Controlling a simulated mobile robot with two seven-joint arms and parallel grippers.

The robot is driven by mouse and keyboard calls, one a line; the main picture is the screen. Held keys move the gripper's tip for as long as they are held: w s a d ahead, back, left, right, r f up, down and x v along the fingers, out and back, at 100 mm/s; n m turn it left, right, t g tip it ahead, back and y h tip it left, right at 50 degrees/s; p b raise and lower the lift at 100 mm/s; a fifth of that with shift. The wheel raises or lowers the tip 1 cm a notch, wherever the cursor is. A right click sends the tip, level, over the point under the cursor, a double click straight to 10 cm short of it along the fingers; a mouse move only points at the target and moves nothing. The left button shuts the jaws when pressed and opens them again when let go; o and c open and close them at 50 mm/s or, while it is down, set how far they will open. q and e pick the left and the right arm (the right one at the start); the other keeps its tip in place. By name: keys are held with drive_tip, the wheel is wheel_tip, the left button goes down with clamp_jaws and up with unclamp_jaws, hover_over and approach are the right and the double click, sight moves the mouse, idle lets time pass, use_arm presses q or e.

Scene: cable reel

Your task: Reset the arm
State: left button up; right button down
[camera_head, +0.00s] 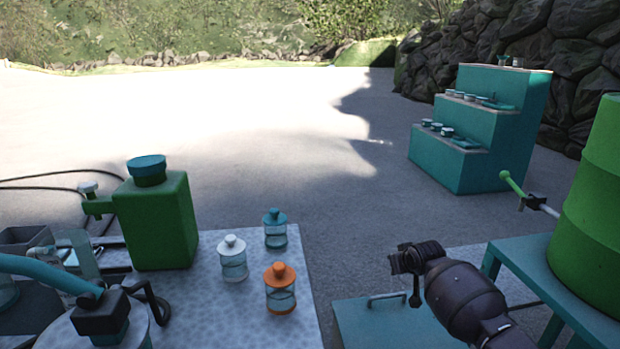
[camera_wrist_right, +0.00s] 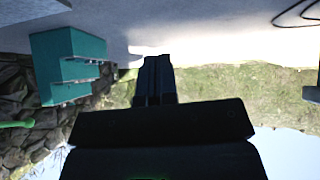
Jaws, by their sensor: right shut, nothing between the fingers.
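My right arm comes in from the lower right of the head view. Its dark gripper (camera_head: 408,268) is raised beside a teal box with a metal handle (camera_head: 375,320), which shows below it. In the right wrist view the gripper's fingers (camera_wrist_right: 155,80) are together with nothing between them. That view looks out over open ground, a rock wall and grass, and appears upside down. My left gripper does not show in either view.
A speckled table (camera_head: 220,315) holds a green canister (camera_head: 155,225) and white, teal and orange lidded jars (camera_head: 280,290). A green barrel (camera_head: 595,220) stands on a teal stand (camera_head: 520,255) at right. Teal steps (camera_head: 480,130) with small items stand behind. Open pavement lies between.

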drive_tip(key=a+r+n+t+y, duration=0.1)
drive_tip(key=a+r+n+t, duration=0.1)
drive_tip(key=a+r+t, duration=0.5)
drive_tip(key=s+a+n+g+y+p, duration=0.1)
drive_tip(key=s+a+g+p, duration=0.1)
drive_tip(key=s, duration=0.7)
use_arm(q)
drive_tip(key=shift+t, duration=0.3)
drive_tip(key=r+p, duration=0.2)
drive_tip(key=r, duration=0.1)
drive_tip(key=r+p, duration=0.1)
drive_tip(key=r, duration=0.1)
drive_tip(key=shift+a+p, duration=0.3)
drive_tip(key=shift+p, duration=0.1)
use_arm(e)
drive_tip(key=s+d+f+m+g, duration=0.1)
drive_tip(key=s+f, duration=0.3)
drive_tip(key=s, duration=1.1)
drive_tip(key=s+d+f+m+g+h, duration=0.1)
drive_tip(key=s+d+f, duration=0.2)
drive_tip(key=s, duration=1.2)
drive_tip(key=s+d+f+m+g+h, duration=0.1)
drive_tip(key=s+f, duration=0.4)
drive_tip(key=s, duration=1)
drive_tip(key=shift+d, duration=0.4)
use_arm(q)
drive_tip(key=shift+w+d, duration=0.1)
use_arm(e)
drive_tip(key=shift+f, duration=0.1)
